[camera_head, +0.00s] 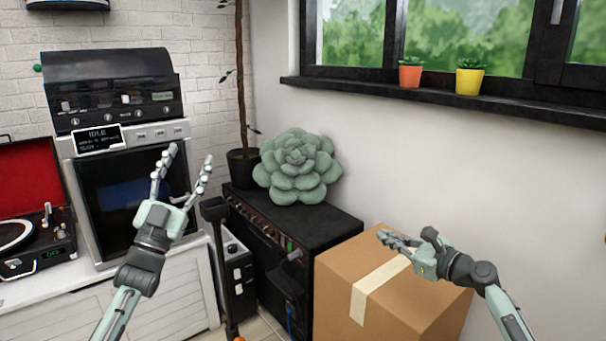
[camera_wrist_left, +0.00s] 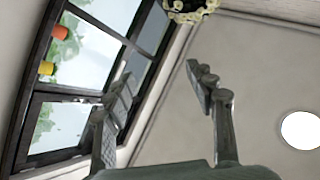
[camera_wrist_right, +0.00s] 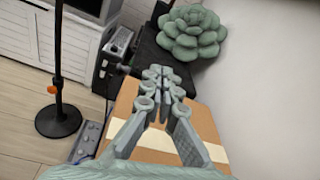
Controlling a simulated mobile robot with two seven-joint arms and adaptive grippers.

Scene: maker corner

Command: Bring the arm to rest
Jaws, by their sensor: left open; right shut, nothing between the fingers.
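My left gripper (camera_head: 184,176) is raised in front of the oven-like machine in the head view, fingers spread and pointing up. In the left wrist view its two fingers (camera_wrist_left: 170,90) stand wide apart with nothing between them, against the window and ceiling. My right gripper (camera_head: 384,238) is at the cardboard box in the head view, its fingers together and empty. In the right wrist view its closed fingers (camera_wrist_right: 163,85) are seen over the box top; whether they touch the box cannot be told.
A cardboard box (camera_head: 335,284) with pale tape stands at the lower right. A black cabinet (camera_head: 340,224) carries a green succulent-shaped cushion (camera_head: 297,166). A record player (camera_head: 40,245) sits at left. A dark stand (camera_wrist_right: 58,118) rises from the floor. Two small pots stand on the window sill (camera_head: 450,102).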

